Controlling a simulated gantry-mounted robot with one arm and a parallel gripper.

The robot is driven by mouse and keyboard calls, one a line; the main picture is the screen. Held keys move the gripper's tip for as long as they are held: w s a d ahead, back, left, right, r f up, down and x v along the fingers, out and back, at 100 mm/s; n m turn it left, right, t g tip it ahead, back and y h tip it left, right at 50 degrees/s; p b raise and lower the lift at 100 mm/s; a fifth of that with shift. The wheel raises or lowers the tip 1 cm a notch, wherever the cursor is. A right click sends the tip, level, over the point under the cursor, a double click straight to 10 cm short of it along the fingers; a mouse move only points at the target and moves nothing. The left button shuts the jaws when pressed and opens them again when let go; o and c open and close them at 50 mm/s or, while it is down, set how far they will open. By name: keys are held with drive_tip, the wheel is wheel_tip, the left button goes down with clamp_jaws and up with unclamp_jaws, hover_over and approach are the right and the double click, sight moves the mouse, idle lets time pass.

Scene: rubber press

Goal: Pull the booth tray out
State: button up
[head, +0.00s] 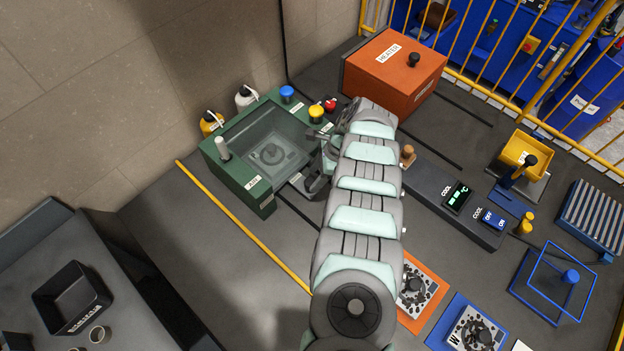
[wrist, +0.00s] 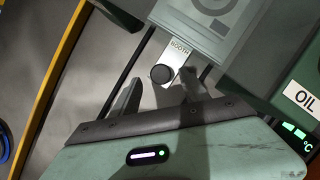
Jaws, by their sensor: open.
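The green booth (head: 232,182) has a clear cover, and a grey plate with a round piece (head: 268,154) shows inside it. In the wrist view, the booth tray's metal tab (wrist: 178,58), labelled BOOTH, sticks out from under the clear cover and bears a dark round knob (wrist: 161,73). My gripper (head: 314,163) is at the booth's right-hand side in the head view. In the wrist view my gripper (wrist: 160,92) is open and empty, with its fingers to either side of the knob's line. Whether a finger touches the knob cannot be told. In the head view my gripper hides the tab.
An orange heater box (head: 385,85) stands behind my arm. Bottles (head: 245,97) and coloured buttons (head: 317,112) line the booth's back. A dark cooling unit (head: 435,195) lies to the right. A yellow floor line (head: 240,222) runs past the booth's front.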

drive_tip(key=shift+b+x, duration=0.55)
drive_tip(key=shift+x, duration=0.85)
drive_tip(key=shift+c, duration=0.2)
clamp_jaws()
